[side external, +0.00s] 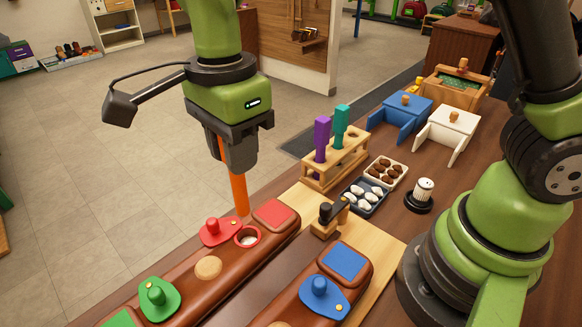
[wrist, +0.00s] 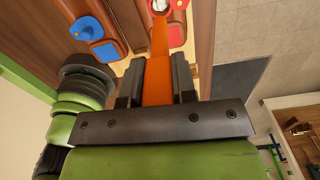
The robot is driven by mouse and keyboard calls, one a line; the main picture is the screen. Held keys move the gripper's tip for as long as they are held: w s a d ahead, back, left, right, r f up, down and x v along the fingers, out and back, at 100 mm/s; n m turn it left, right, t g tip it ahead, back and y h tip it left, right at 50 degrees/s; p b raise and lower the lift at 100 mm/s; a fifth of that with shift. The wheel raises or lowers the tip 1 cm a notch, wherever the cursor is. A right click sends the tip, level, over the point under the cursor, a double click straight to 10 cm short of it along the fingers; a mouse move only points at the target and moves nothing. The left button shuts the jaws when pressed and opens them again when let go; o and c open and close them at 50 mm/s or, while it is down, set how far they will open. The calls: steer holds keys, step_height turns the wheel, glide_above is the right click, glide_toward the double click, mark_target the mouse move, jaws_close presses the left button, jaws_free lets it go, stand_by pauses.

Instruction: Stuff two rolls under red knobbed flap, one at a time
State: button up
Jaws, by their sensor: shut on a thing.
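My gripper (side external: 238,168) is shut on an orange roll (side external: 238,192), which hangs nearly upright below the jaws. It also shows between the jaws in the wrist view (wrist: 158,65). The roll's lower end is close to the red knobbed flap (side external: 213,230) and the red-rimmed hole (side external: 247,237) on the brown leather saddle. The flap is swung to the left of the hole, which is uncovered and pale inside. The roll's tip appears just above and behind the hole; the exact gap is hard to tell. Purple (side external: 322,138) and teal (side external: 341,127) rolls stand in a wooden rack (side external: 335,165).
A green knobbed flap (side external: 158,298) lies on the same saddle, and a blue one (side external: 322,297) on the nearer saddle. Trays of brown (side external: 385,172) and white (side external: 365,196) pieces, a small wooden stand (side external: 328,220) and knobbed boxes stand to the right.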

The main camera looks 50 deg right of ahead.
stand_by(0.8)
steer(key=s+d+f+m, duration=0.2)
steer(key=s+d+m, duration=0.1)
steer(key=d, duration=1)
steer(key=s+d+f+m, duration=0.2)
steer(key=d+m, duration=0.1)
steer(key=d, duration=0.9)
steer(key=shift+s+f, duration=0.15)
steer(key=shift+f, duration=2.15)
steer(key=shift+f, duration=1.1)
step_height(320, 180, up, 7)
